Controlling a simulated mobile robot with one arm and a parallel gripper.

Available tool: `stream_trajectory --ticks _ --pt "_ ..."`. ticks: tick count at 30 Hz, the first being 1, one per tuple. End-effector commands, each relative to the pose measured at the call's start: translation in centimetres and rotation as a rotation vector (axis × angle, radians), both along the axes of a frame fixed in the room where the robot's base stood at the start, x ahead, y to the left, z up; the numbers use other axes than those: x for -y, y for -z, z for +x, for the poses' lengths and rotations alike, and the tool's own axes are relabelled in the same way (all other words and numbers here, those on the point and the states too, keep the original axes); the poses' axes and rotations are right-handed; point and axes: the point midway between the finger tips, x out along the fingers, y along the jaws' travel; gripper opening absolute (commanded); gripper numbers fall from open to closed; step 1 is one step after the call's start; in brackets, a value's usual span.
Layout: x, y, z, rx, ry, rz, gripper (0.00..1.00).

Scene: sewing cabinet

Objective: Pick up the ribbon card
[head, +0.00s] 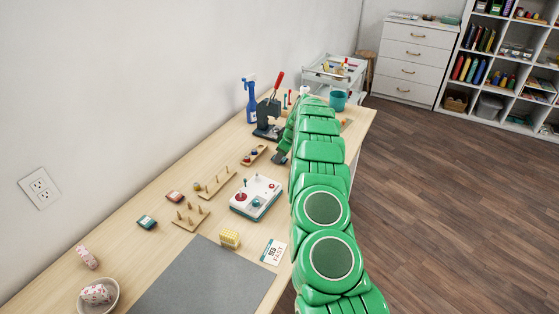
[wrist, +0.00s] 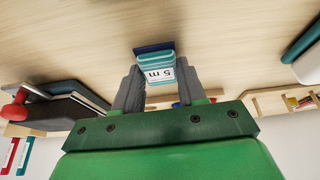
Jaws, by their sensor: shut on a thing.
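The ribbon card (wrist: 158,70) shows in the wrist view as a small block of teal ribbon with a white label reading "5 m" and a dark blue edge. My gripper (wrist: 157,75) is shut on it, with one grey finger at each side. The pale wooden table top lies behind it; I cannot tell whether the card touches it. In the head view my gripper (head: 281,157) is low over the table's far half, mostly behind my green arm. The held card cannot be made out there.
A black press with a red handle (head: 268,115) and a blue spray bottle (head: 251,107) stand beyond my gripper. A small wooden rack (head: 254,154) is left of it. A white box with knobs (head: 256,197) stands nearer. Teal (head: 147,222) and red (head: 174,196) small items lie left.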

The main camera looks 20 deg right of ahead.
Motion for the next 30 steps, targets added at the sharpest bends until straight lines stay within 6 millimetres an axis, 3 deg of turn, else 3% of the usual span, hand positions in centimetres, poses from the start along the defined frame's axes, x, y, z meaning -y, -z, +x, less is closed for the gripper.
stream_trajectory --ticks 10,17,30 --pt "0.0 -0.6 0.0 0.000 0.000 0.000 0.12" --pt "0.1 -3.5 0.0 0.002 0.002 0.000 0.12" --pt "-0.5 -6.6 -2.8 0.001 0.001 0.002 0.12"
